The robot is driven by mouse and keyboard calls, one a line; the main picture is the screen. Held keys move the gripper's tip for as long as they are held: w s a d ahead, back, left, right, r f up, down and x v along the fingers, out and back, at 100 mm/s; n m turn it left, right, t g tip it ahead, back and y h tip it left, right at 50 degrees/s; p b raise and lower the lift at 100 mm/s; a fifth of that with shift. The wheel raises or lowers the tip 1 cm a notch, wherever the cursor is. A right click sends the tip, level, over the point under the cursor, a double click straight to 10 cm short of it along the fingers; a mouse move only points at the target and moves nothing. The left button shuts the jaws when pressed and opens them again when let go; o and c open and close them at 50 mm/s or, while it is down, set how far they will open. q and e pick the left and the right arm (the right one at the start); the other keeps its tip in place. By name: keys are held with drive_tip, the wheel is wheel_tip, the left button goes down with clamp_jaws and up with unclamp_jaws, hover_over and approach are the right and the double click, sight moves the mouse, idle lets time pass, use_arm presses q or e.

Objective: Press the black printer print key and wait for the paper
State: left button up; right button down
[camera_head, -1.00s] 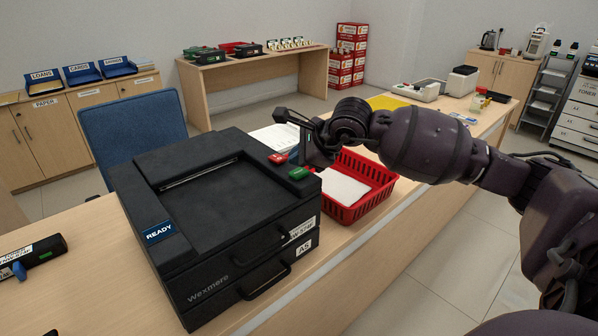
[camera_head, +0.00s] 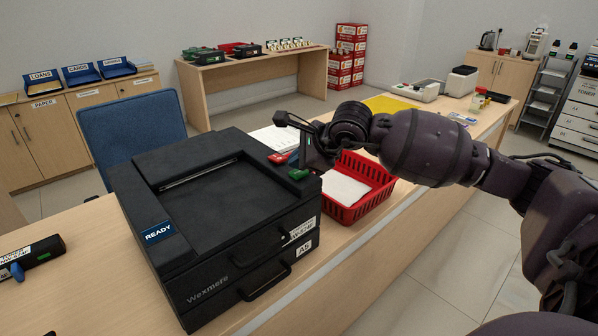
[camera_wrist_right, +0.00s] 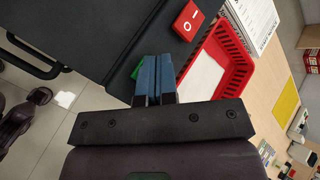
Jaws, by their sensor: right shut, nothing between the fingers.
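The black printer (camera_head: 215,230) stands on the counter with a blue READY display (camera_head: 159,232) at its left front. A green key (camera_head: 298,174) and a red key (camera_head: 279,158) sit at its right back corner. The red key also shows in the right wrist view (camera_wrist_right: 188,20), marked with I and O. My right gripper (camera_wrist_right: 154,62) is shut and empty, with its blue fingertips over the green key (camera_wrist_right: 138,70), which they mostly hide. I cannot tell whether they touch it. The top recess of the printer is bare.
A red basket (camera_head: 371,200) with white paper stands on the counter right of the printer, close to my right gripper. A blue chair (camera_head: 133,130) stands behind the counter. A black device (camera_head: 32,257) lies at the left.

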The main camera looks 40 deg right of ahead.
sight(298, 173)
use_arm(q)
drive_tip(key=shift+d, duration=0.1)
use_arm(e)
drive_tip(key=shift+f, duration=0.25)
use_arm(q)
drive_tip(key=shift+s+f, duration=0.15)
drive_tip(key=shift+f, duration=0.15)
use_arm(e)
drive_tip(key=shift+f, duration=0.25)
drive_tip(key=shift+r, duration=0.1)
idle(0.3)
use_arm(q)
drive_tip(key=shift+w+r, duration=0.3)
drive_tip(key=shift+r, duration=0.3)
use_arm(e)
drive_tip(key=shift+r, duration=0.85)
drive_tip(key=shift+r+p, duration=0.45)
drive_tip(key=shift+r, duration=0.35)
drive_tip(key=shift+r+p, duration=0.5)
drive_tip(key=shift+r, duration=1.2)
use_arm(q)
drive_tip(key=shift+w+r+t, duration=0.15)
drive_tip(key=shift+w+r, duration=0.05)
drive_tip(key=shift+r, duration=0.4)
drive_tip(key=shift+w+r+t, duration=0.15)
drive_tip(key=shift+w+r, duration=0.05)
drive_tip(key=shift+r, duration=0.4)
